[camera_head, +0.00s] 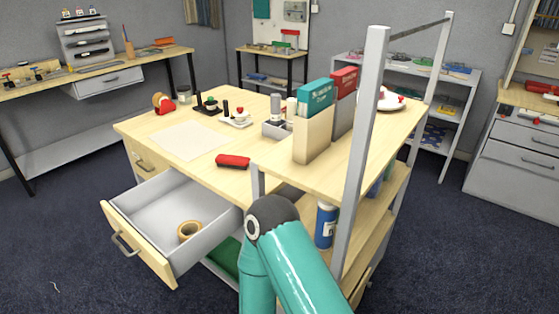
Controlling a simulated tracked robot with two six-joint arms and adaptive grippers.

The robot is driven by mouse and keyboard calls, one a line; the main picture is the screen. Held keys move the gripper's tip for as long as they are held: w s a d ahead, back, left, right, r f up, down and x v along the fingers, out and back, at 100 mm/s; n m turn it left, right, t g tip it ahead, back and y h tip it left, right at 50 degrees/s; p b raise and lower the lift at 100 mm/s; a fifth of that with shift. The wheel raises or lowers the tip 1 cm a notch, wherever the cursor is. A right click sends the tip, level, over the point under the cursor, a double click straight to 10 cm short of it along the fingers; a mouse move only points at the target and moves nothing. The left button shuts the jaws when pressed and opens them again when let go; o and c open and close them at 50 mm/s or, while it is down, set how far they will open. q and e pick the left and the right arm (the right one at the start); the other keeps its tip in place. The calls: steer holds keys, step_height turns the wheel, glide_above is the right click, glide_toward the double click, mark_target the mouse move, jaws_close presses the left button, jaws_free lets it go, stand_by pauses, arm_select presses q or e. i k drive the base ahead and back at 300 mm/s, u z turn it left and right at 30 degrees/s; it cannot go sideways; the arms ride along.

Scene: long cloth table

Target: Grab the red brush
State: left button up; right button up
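A red object that looks like the brush (232,161) lies on the wooden desk top (205,167), near the desk's front edge and left of the shelf unit. Its bristles cannot be made out. A teal arm of mine with a dark joint rises from the bottom middle, below and right of the brush and apart from it in the picture. Neither gripper is in view.
An open drawer (125,212) juts out below the desk, with a tape roll (189,230) inside. A shelf unit with a metal post (362,150) stands at the right, holding binders (315,101). A paper sheet (188,140) lies left of the brush.

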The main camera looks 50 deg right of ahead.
mark_target(222, 161)
steer(key=z, duration=0.45)
steer(key=i, duration=1)
steer(key=u, duration=0.05)
